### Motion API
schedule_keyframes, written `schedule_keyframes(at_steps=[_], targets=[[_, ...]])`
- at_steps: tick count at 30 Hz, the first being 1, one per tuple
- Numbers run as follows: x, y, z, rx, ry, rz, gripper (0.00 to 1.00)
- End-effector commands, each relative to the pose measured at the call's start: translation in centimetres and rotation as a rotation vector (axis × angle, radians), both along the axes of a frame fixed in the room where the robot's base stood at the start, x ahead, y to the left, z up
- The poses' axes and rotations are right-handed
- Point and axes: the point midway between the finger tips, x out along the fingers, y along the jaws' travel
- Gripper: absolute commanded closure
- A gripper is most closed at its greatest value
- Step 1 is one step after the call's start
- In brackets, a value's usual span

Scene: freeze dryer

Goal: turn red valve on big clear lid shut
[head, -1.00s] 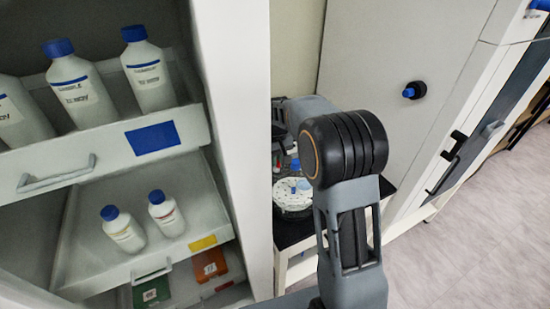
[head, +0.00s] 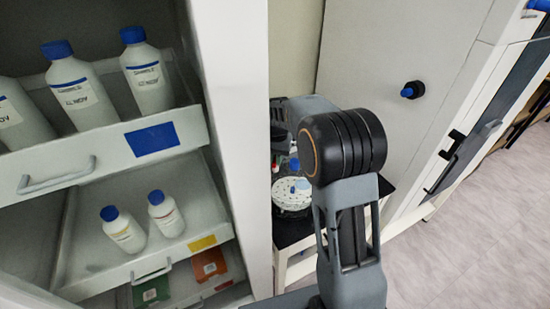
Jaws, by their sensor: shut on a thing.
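The big clear lid (head: 290,207) is on a round unit with a white perforated disc, low in the gap between the cabinet and the large grey machine. Much of it is hidden behind my arm. A small reddish spot at its upper left looks like the red valve (head: 275,168); its handle angle is too small to tell. My gripper (head: 284,152) points down just above the lid, partly hidden by my own wrist and arm. Its fingers are closed at the valve, with little of the grip visible.
The cabinet's side wall (head: 232,90) stands close on the left; its pulled-out drawers hold white bottles with blue caps (head: 70,80). The grey machine (head: 390,50) with a blue-tipped black knob (head: 412,90) bounds the right. The dark tabletop (head: 287,232) shows below the lid. Floor is free at right.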

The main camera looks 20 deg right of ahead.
Motion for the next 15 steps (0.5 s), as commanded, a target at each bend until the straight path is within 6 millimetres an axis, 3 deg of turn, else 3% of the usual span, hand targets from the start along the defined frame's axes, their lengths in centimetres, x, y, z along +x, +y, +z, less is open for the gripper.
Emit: schedule_keyframes(at_steps=[15], targets=[[0.00,0.00,0.04,0.000,-0.001,-0.051,1.00]])
